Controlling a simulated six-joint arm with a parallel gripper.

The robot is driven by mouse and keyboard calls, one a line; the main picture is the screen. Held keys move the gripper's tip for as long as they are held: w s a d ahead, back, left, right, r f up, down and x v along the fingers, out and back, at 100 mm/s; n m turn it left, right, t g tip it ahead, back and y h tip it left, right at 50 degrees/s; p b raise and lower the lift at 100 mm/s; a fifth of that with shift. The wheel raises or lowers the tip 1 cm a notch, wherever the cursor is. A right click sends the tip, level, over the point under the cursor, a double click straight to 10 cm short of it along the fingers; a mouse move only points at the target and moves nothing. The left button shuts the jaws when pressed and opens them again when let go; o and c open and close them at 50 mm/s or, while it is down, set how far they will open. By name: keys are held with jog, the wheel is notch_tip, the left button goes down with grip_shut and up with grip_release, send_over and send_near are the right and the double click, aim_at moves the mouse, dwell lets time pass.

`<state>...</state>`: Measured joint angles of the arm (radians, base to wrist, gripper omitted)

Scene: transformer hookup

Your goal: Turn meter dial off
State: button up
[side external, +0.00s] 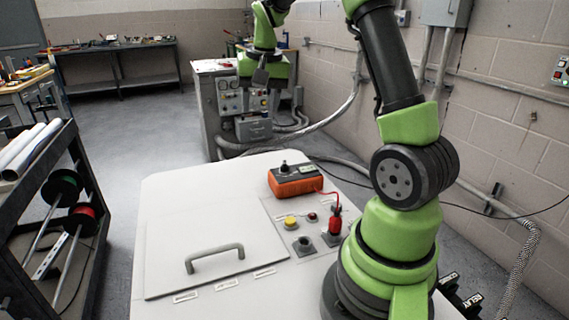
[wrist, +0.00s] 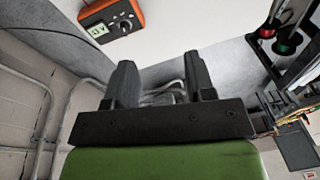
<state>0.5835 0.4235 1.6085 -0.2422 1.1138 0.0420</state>
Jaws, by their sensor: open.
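The orange meter (side external: 296,181) lies on the white cabinet top, with its dark dial (side external: 284,168) standing up from its face. In the wrist view the meter (wrist: 92,10) is partly cut off at the top left, with its lit display and dial (wrist: 124,25) showing. The dial's exact setting is too small to read. My gripper (side external: 261,77) hangs beyond and above the meter in the side view, clear of it. In the wrist view my gripper (wrist: 160,80) has its two fingers apart with nothing between them.
A red lead runs from the meter to a red plug (side external: 336,221) standing on the panel. A yellow button (side external: 291,221) and a bare socket (side external: 304,245) are beside it. A hatch handle (side external: 214,257) rises at the front. The cabinet top left of the meter is clear.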

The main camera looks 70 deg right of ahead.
jog(key=m+g, duration=0.2)
send_near(285, 163)
jog(key=shift+d+f+y, duration=0.2)
jog(key=shift+d+y, duration=0.1)
notch_tip(285, 163, down, 10)
jog(key=shift+r, duration=0.1)
jog(key=c, duration=0.9)
